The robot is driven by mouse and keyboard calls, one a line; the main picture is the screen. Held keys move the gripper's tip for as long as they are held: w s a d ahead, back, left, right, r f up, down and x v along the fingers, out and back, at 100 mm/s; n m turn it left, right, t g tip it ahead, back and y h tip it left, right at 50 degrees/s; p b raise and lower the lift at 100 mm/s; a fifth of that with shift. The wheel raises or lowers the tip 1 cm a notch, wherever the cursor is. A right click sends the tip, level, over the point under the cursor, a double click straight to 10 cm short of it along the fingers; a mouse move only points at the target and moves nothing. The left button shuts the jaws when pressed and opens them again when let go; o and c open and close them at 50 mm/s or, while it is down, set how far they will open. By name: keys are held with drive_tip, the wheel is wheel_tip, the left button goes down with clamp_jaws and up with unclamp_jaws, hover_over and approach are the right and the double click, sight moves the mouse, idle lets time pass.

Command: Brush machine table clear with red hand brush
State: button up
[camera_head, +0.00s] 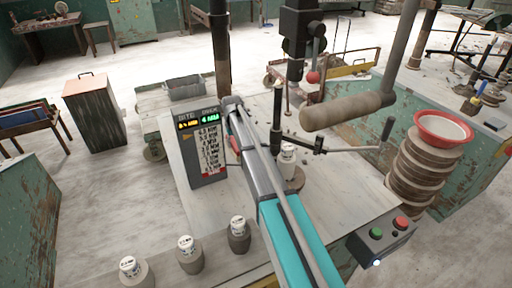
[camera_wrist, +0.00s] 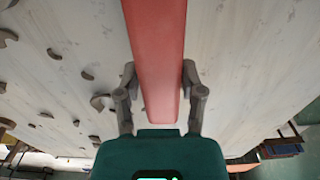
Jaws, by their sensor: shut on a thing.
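The red hand brush (camera_wrist: 157,45) fills the middle of the wrist view as a long red bar. My gripper (camera_wrist: 159,80) is shut on it, one finger along each side. The bristles are not visible. Several curved grey-brown clay trimmings (camera_wrist: 101,102) lie scattered on the pale surface to the left of the brush. In the head view the pale machine table (camera_head: 345,195) extends under my teal and grey arm.
A display box (camera_head: 199,150) stands at the table's left. A white-topped jar (camera_head: 287,160) sits near the middle under a lever with a thick brown handle (camera_head: 340,111). A button box (camera_head: 383,238) is at the right corner. Several jars (camera_head: 239,235) line the front. Brown discs (camera_head: 415,175) are stacked right.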

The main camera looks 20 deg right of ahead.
drive_tip(key=shift+s+d, duration=0.35)
drive_tip(key=shift+s, duration=1.55)
drive_tip(key=shift+s+d, duration=0.35)
drive_tip(key=shift+s, duration=1.5)
drive_tip(key=shift+s+d, duration=0.35)
drive_tip(key=shift+s, duration=1.55)
drive_tip(key=shift+r, duration=0.15)
wheel_tip(320, 180, up, 9)
drive_tip(key=p, duration=0.9)
